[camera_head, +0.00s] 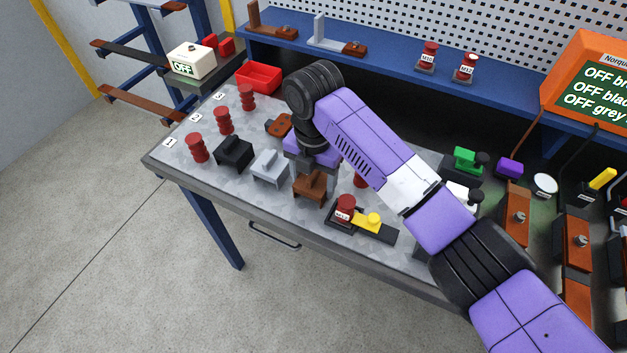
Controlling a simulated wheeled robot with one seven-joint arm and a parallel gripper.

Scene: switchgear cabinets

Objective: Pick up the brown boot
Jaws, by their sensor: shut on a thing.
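The brown boot (309,189) stands on the grey worktable, at the right end of a row with a black boot (233,152) and a grey boot (269,168). My gripper (317,173) points down from above and is shut on the upper part of the brown boot. The boot looks upright and on or very near the table top; a small gap cannot be told. My gripper and arm hide the table area behind it.
Red insulators stand at the left by labels 1, 2 and 3. A red tray (259,77) and an orange-brown part (279,125) lie behind. The front-left table edge (200,184) is clear.

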